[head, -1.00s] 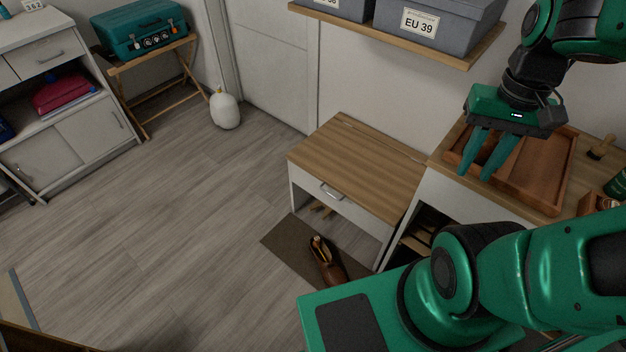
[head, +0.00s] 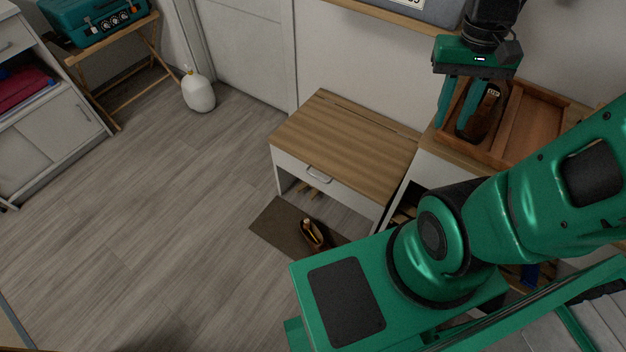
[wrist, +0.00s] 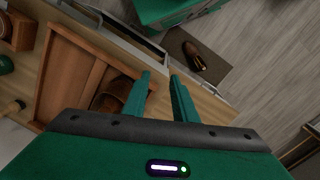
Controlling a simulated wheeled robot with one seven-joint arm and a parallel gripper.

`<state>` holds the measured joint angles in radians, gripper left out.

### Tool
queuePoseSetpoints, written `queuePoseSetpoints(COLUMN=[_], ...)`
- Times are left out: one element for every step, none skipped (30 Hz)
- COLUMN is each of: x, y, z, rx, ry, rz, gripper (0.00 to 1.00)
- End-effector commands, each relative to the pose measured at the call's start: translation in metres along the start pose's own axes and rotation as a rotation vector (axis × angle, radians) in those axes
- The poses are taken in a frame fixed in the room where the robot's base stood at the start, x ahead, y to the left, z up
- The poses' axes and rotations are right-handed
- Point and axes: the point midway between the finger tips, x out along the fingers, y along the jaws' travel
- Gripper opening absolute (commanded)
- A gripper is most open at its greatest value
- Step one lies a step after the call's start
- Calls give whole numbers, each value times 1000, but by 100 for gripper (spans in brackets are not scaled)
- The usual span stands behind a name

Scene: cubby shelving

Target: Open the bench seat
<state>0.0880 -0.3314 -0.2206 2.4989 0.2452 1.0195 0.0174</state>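The bench (head: 345,140) has a wooden top and a white front with a metal handle (head: 318,176). Its lid lies flat and closed. My gripper (head: 451,132) hangs to the right of the bench, above the wooden tray on the neighbouring unit. Its two green fingers are apart with nothing held between them. In the wrist view my gripper (wrist: 159,83) also shows two separated fingertips.
The wooden tray (head: 533,125) holds a brown shoe (head: 482,112). Another brown shoe (head: 313,235) lies on the dark mat (head: 272,226) before the bench. A shelf (head: 400,17) hangs above. A white jug (head: 198,94) stands by the door. The floor to the left is clear.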

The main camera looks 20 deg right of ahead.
Motion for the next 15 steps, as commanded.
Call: queuePoseSetpoints(x=[4, 7, 10, 13, 16, 20, 24, 28, 33, 37, 42, 48, 52, 57, 64], y=[-9, -14, -20, -26, -31, -38, -44, -50, -58, -64, -71, -80, -86, -94, -103], z=[-12, -18, -27, -33, -39, -47, -53, -58, -66, -71, -76, -82, -87, -92, -97], rx=[-20, -26, -35, -43, -49, -59, -67, -74, -84, -93, -101, -111, -120, -129, -141], ry=[-17, -23, -30, -35, -40, -43, -47, -50, -52, -53, -53, -54, -53, -51, -48], rz=[28, 45, 66, 83, 101, 124, 142, 160, 186, 204, 223, 250, 269, 288, 316], gripper=[25, 25, 25, 25, 25, 25, 25, 25, 25, 25, 25, 25, 25, 25, 25])
